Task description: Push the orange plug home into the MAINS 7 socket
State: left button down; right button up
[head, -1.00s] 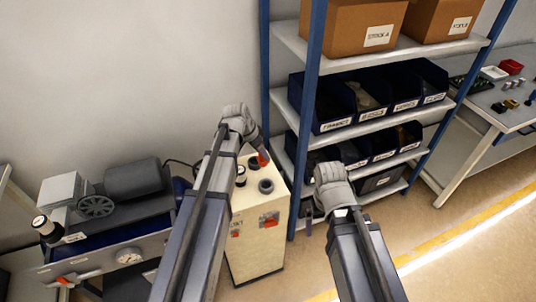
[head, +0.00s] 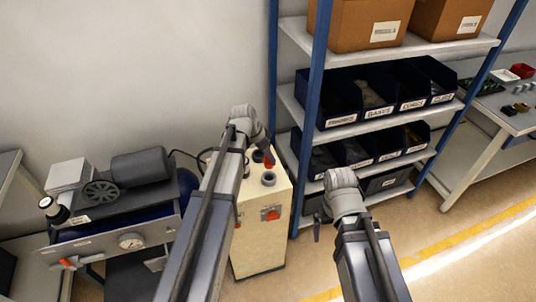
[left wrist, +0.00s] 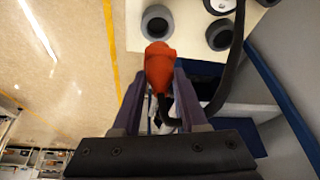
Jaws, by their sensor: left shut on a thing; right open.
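My left gripper (left wrist: 160,105) is shut on the orange plug (left wrist: 160,68), whose dark cable trails back between the fingers. The plug also shows in the head view (head: 269,162), over the top of the cream cabinet (head: 258,245). Grey round sockets stand on that top. One socket (left wrist: 157,22) lies just beyond the plug's tip in the left wrist view; the plug seems short of it, but contact is unclear. A second socket (left wrist: 220,35) is to the right. No MAINS 7 label is readable. My right gripper (head: 317,230) is open, small and dark, right of the cabinet.
A blue shelf rack (head: 345,118) with dark bins stands close right of the cabinet. A compressor (head: 140,168) on a bench is at left. A red switch (head: 270,214) is on the cabinet front. A workbench (head: 510,115) is at far right. Floor at lower right is clear.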

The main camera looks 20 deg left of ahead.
aim_at(268, 168)
pick_arm(q)
jog(key=shift+f+b, duration=2)
jog(key=shift+f, duration=0.35)
pick_arm(e)
jog(key=shift+f, duration=2.35)
pick_arm(q)
jog(key=shift+f+b, duration=1.35)
jog(key=shift+f, duration=0.05)
pick_arm(e)
jog(key=shift+f, duration=1.35)
pick_arm(q)
jog(key=shift+c, duration=0.8)
grip_release()
jog(key=shift+r, duration=0.1)
jog(key=shift+p+v, duration=3.4)
jog(key=shift+v, duration=0.15)
pick_arm(e)
notch_tip(268, 168, up, 7)
pick_arm(q)
jog(key=shift+w+d, duration=0.15)
jog(key=shift+w, duration=0.05)
pick_arm(e)
jog(key=shift+f, duration=0.1)
